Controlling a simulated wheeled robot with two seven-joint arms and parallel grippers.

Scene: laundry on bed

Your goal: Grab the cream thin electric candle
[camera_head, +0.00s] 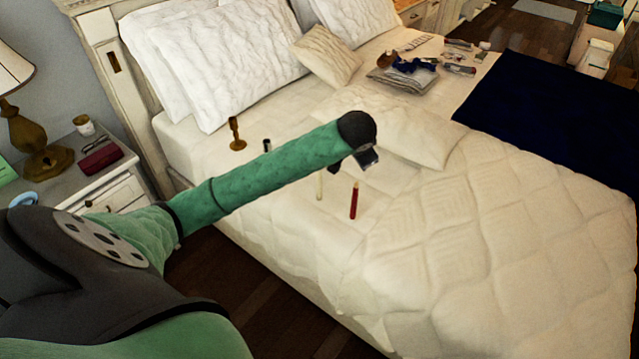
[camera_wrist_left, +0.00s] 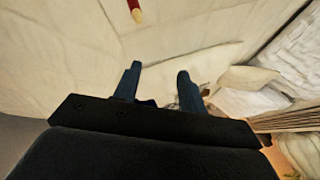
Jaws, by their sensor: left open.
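The thin cream candle (camera_head: 319,187) stands upright on the bed in the head view, just below and left of my left gripper. My left gripper (camera_head: 352,164) hangs over the bed, open and empty, apart from the candle. I cannot make out the cream candle in the left wrist view. My right gripper is in neither view.
A red candle (camera_head: 354,200) stands right of the cream one; its tip (camera_wrist_left: 135,11) shows in the wrist view. A brass candlestick (camera_head: 237,133) and a small dark object (camera_head: 267,146) stand behind my left arm. A cream pillow (camera_head: 420,130) lies beyond the gripper. The quilt (camera_head: 480,240) rightward is clear.

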